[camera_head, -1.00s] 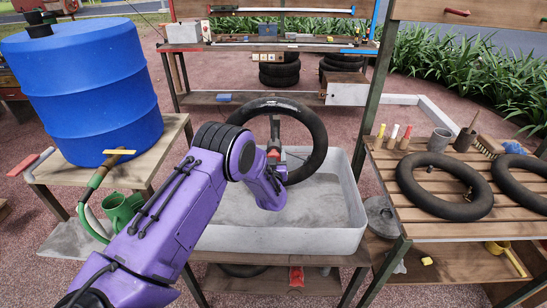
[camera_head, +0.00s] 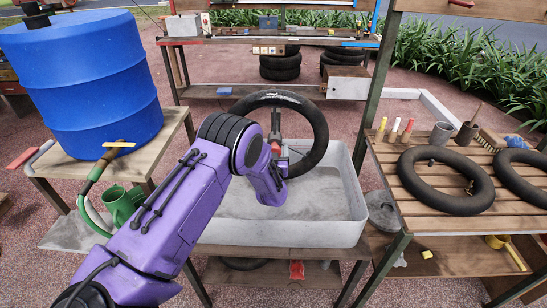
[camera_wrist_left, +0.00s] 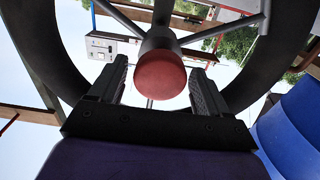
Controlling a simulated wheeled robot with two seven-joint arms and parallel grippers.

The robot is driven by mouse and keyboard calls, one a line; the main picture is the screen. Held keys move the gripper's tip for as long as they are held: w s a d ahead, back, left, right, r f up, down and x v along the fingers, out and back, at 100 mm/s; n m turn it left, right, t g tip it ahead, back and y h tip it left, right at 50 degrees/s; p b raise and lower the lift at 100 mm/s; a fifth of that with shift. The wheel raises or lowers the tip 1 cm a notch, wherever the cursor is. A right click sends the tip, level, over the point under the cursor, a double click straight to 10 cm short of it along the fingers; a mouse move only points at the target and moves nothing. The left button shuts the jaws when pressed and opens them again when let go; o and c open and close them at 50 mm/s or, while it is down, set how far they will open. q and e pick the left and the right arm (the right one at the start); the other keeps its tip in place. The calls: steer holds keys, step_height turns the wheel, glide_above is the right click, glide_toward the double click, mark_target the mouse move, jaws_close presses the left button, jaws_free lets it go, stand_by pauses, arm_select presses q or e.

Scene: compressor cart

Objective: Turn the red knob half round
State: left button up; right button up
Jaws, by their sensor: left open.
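The red knob (camera_wrist_left: 161,75) is a round red cap on a grey hub with spokes, inside a black tyre, in the left wrist view. In the head view a small bit of red (camera_head: 284,151) shows beside my gripper, partly hidden. My left gripper (camera_wrist_left: 159,68) is open, with one black finger on each side of the knob and gaps visible on both sides. How deep the knob sits between the fingers is hard to tell. The black tyre (camera_head: 314,120) stands upright over the white basin. My right gripper is not in view.
The white basin (camera_head: 335,229) lies under the tyre. A blue barrel (camera_head: 85,95) and a green watering can (camera_head: 122,203) stand on the left. A slatted bench (camera_head: 400,215) with inner tubes (camera_head: 440,190) is on the right. A rear workbench (camera_head: 235,42) stands behind.

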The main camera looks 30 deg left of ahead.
arm_select(q)
steer(key=b+v, duration=0.1)
steer(key=v, duration=0.8)
steer(key=shift+s, duration=0.3)
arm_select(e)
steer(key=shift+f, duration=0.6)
